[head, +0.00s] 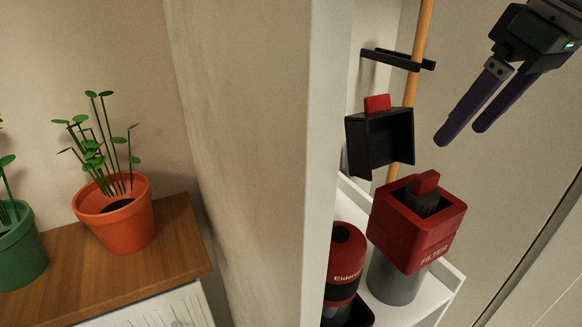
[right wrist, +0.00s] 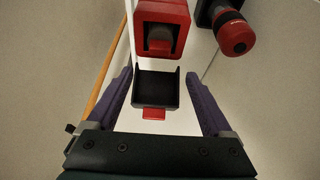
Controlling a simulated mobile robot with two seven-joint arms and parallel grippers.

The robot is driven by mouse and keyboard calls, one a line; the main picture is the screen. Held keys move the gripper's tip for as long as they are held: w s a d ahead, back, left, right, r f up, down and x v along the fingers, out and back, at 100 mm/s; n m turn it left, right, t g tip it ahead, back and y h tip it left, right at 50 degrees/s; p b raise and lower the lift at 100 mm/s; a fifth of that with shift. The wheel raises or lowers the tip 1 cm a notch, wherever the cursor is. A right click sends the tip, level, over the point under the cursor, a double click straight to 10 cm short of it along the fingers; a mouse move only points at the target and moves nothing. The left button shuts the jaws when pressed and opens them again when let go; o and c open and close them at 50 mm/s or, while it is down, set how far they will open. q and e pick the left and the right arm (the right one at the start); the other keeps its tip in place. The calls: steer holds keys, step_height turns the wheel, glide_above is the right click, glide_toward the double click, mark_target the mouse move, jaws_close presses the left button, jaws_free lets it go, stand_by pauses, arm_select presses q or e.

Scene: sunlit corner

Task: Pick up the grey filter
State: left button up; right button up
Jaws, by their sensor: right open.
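A red housing marked FILTER (head: 400,238) sits on top of a grey cylinder (head: 394,284). A dark grey filter piece (head: 425,203) with a red tab shows in its open top; the housing also shows in the right wrist view (right wrist: 162,12). Left of it and higher, a dark open box (head: 383,143) with a red tab stands apart. My right gripper (head: 460,135) is open, above and to the right of the housing. In the right wrist view the dark box (right wrist: 153,94) appears between the fingers, with no clear contact. My left gripper is not in view.
A red and black canister (head: 346,247) stands left of the cylinder, on a white shelf (head: 443,287). An orange pole (head: 424,28) and black bracket (head: 398,58) are behind. A wall edge (head: 320,150) separates potted plants (head: 125,225) on a wooden top at left.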

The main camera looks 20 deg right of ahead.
mark_target(430, 175)
steer(key=x, duration=0.4)
steer(key=shift+s+d+f+p, duration=0.1)
steer(key=shift+s+p, duration=0.05)
steer(key=shift+p, duration=0.15)
steer(key=x, duration=0.5)
steer(key=shift+s+f+p, duration=0.1)
steer(key=shift+f+p, duration=0.15)
steer(key=shift+p, duration=0.1)
steer(key=shift+c, duration=0.2)
jaws_close()
